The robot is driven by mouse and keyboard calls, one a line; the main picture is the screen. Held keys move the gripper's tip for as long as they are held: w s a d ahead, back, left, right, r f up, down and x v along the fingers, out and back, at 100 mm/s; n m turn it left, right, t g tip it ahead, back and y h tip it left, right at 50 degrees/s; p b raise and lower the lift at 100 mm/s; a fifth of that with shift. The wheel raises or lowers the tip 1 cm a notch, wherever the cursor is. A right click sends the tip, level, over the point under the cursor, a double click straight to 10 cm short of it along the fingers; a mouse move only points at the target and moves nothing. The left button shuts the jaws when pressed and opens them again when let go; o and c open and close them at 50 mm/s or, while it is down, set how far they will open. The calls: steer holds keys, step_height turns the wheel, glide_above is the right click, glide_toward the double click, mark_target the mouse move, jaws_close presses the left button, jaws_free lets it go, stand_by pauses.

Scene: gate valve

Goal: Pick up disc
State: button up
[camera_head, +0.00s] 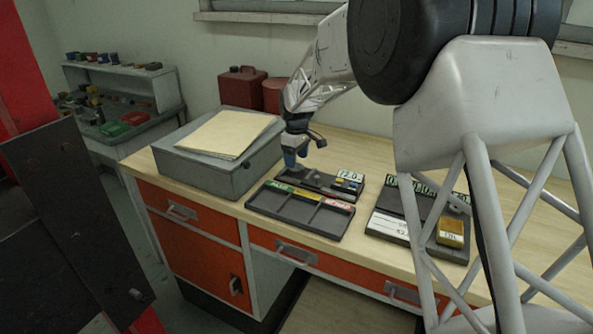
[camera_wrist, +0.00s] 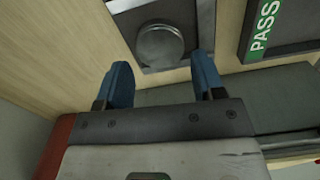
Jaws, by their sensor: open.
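A round dark-grey metal disc (camera_wrist: 160,44) shows in the wrist view, lying on a grey plate of a dark fixture (camera_wrist: 200,20). My gripper (camera_wrist: 160,76) is open and empty, its two blue fingers apart. The disc lies just beyond the fingertips, roughly centred between them. In the head view my gripper (camera_head: 292,158) points down over the left end of the dark fixture (camera_head: 322,181), which bears a small number display. I cannot make out the disc in the head view.
A dark compartment tray (camera_head: 291,212) with green, yellow and red labels lies in front of the fixture. A grey box (camera_head: 205,168) with papers stands left. Another dark tray (camera_head: 386,228) holds a yellow block (camera_head: 451,232) at right, partly behind my own frame. Red cans (camera_head: 243,88) stand behind.

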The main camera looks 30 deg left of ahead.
steer(key=shift+f, duration=1.8)
steer(key=c, duration=0.9)
steer(key=shift+r, duration=0.2)
steer(key=shift+r, duration=1.35)
steer(key=shift+s+d+r, duration=0.15)
steer(key=shift+r, duration=0.15)
steer(key=s+d, duration=0.3)
steer(key=s, duration=0.1)
steer(key=s+d+r, duration=0.1)
steer(key=s+d, duration=0.2)
steer(key=s, duration=0.1)
steer(key=s+d, duration=0.3)
steer(key=s, duration=0.1)
steer(key=shift+s+d+r, duration=0.1)
steer(key=shift+d+r, duration=0.1)
steer(key=shift+d, duration=0.15)
